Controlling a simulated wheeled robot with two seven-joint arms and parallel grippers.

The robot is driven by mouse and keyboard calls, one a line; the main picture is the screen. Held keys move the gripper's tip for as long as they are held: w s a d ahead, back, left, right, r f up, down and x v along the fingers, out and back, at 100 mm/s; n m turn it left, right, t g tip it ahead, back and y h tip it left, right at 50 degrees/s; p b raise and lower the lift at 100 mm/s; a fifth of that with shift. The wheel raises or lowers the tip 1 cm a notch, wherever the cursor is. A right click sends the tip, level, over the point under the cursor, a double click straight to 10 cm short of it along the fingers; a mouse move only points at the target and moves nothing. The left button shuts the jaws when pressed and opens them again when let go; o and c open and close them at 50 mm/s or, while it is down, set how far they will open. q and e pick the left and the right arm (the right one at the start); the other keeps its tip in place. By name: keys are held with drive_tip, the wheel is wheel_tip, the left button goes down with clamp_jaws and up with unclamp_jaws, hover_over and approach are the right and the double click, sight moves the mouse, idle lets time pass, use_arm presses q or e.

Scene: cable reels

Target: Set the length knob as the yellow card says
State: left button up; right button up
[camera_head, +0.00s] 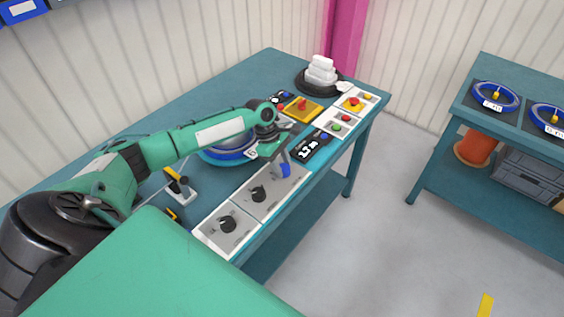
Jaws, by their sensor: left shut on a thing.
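My left arm reaches in from the left over the bench, and my left gripper (284,164) points down at the control panel (247,212). It is shut on a blue knob (285,172) at the panel's far end. The gripper partly hides the knob, and I cannot read its setting. Two black knobs sit nearer on the panel, one in the middle (258,194) and one at the near end (227,224). A black display (311,147) with white digits lies just beyond the blue knob. I cannot make out a yellow card with writing. My right gripper is not in view.
A blue reel (221,155) sits behind my forearm. Beyond are a yellow box (303,110) with a red top, a button box (341,122), an emergency stop (354,103) and a white stack (321,70).

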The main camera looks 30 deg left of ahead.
use_arm(q)
drive_tip(key=shift+r+m+g+p, duration=0.2)
drive_tip(key=shift+m+g+p, duration=0.1)
drive_tip(key=shift+m+p, duration=0.45)
drive_tip(key=shift+w+m+g+p, duration=0.1)
drive_tip(key=shift+m+g+p, duration=0.2)
drive_tip(key=shift+m+p, duration=0.45)
drive_tip(key=shift+f+m+g+p, duration=0.15)
drive_tip(key=shift+m+g+p, duration=0.35)
drive_tip(key=shift+m, duration=0.5)
drive_tip(key=shift+m+p, duration=0.35)
drive_tip(key=shift+m, duration=0.45)
drive_tip(key=shift+f, duration=0.1)
drive_tip(key=o, duration=1)
drive_tip(key=shift+y, duration=0.3)
drive_tip(key=shift+w, duration=0.1)
